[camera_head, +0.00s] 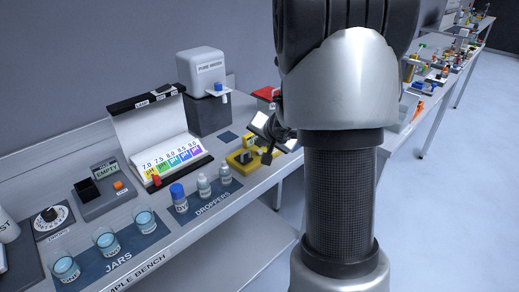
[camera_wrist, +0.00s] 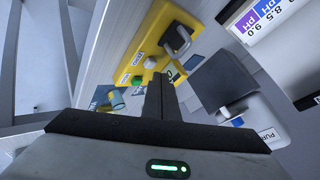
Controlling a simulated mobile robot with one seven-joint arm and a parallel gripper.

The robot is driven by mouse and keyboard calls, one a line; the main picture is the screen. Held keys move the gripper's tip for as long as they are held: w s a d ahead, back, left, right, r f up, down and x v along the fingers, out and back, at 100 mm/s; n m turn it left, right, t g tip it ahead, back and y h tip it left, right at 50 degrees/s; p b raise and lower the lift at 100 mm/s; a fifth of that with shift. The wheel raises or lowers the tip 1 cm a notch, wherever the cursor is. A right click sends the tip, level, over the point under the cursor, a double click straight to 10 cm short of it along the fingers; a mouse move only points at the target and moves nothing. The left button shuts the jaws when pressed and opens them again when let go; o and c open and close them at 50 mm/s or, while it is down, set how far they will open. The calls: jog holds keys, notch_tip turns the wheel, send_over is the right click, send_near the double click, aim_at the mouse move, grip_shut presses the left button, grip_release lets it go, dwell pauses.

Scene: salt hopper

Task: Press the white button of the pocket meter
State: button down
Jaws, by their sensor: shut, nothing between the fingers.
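A yellow device (camera_wrist: 150,38), which I take to be the pocket meter, lies on the bench in the wrist view. It also shows in the head view (camera_head: 241,162), partly behind my gripper. A small white round button (camera_wrist: 150,62) and a green one (camera_wrist: 137,80) sit on its face near small labels. A dark clip-like part (camera_wrist: 177,40) stands at its other end. My gripper (camera_wrist: 161,80) is shut and empty. Its tips appear close to the device's edge, near the white button; I cannot tell whether they touch. It also shows in the head view (camera_head: 267,155).
The pure water dispenser (camera_head: 203,90) stands behind, left of the gripper. A pH colour chart stand (camera_head: 145,118), droppers (camera_head: 204,187) and jars (camera_head: 107,243) line the bench to the left. A red object (camera_head: 264,93) lies behind my arm. The bench's front edge is close.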

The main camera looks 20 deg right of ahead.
aim_at(260, 157)
jog(key=shift+r, duration=0.15)
jog(key=shift+r+p, duration=1.85)
jog(key=shift+r, duration=0.6)
jog(key=s+a+r+n+g+y+p, duration=0.1)
jog(key=s+a+r+n+y+p, duration=0.2)
jog(key=s+a+r, duration=0.55)
jog(key=s+a+r+n+y+p, duration=0.2)
jog(key=s+a+r+n+p, duration=0.25)
jog(key=a+r, duration=0.6)
jog(key=s+d+r+n+g+h+p, duration=0.1)
jog(key=s+h, duration=0.1)
jog(key=s, duration=0.6)
jog(key=s+d+r+n+g+h+p, duration=0.1)
jog(key=s+r+h+p, duration=0.1)
jog(key=s, duration=0.7)
jog(key=shift+s+d+g, duration=0.15)
jog(key=shift+g, duration=0.15)
